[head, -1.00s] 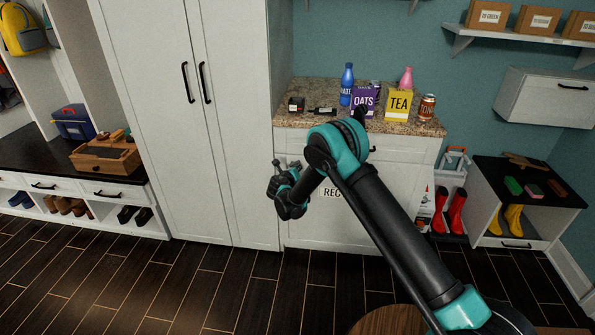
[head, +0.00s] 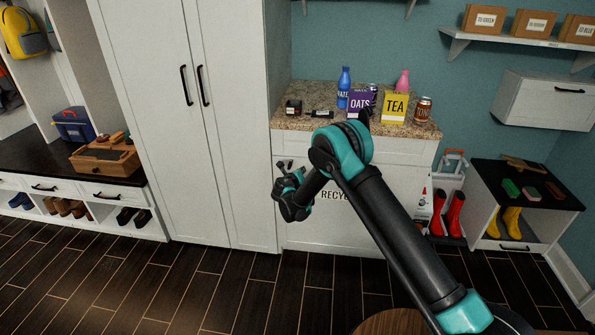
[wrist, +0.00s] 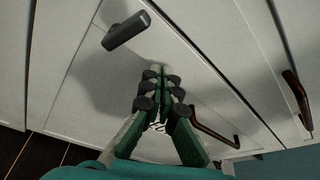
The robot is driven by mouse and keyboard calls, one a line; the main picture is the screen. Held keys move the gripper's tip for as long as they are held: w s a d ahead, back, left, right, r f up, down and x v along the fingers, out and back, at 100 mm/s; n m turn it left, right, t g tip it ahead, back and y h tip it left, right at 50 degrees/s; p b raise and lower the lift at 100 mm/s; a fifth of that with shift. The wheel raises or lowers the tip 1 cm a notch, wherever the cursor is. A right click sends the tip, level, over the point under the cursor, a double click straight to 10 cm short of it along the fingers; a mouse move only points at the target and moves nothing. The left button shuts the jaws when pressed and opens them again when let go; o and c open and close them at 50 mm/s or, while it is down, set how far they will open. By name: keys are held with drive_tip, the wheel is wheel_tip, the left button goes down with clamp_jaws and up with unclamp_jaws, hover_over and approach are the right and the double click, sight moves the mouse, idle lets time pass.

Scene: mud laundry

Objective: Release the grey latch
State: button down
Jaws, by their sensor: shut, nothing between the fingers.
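A dark grey, lever-like latch (wrist: 127,30) stands out from the white panel at the upper left of the wrist view. It casts a shadow on the panel. My gripper (wrist: 160,76) is shut and empty, its green fingers with dark pads drawn together below and right of the latch. They look apart from it. In the head view my gripper (head: 287,180) is in front of the white recycling cabinet (head: 385,190), near its left edge under the counter. The latch is too small to make out surely there, and my arm covers part of the cabinet front.
A dark bar handle (wrist: 215,132) sits on the panel right of my fingers, with another handle (wrist: 298,98) farther right. A tall white cupboard (head: 150,120) stands left of the counter (head: 290,122), which bears bottles, boxes and cans.

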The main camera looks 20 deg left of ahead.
drive_tip(key=s, duration=1)
drive_tip(key=shift+a+r, duration=0.25)
drive_tip(key=shift+r, duration=0.1)
drive_tip(key=shift+w, duration=0.1)
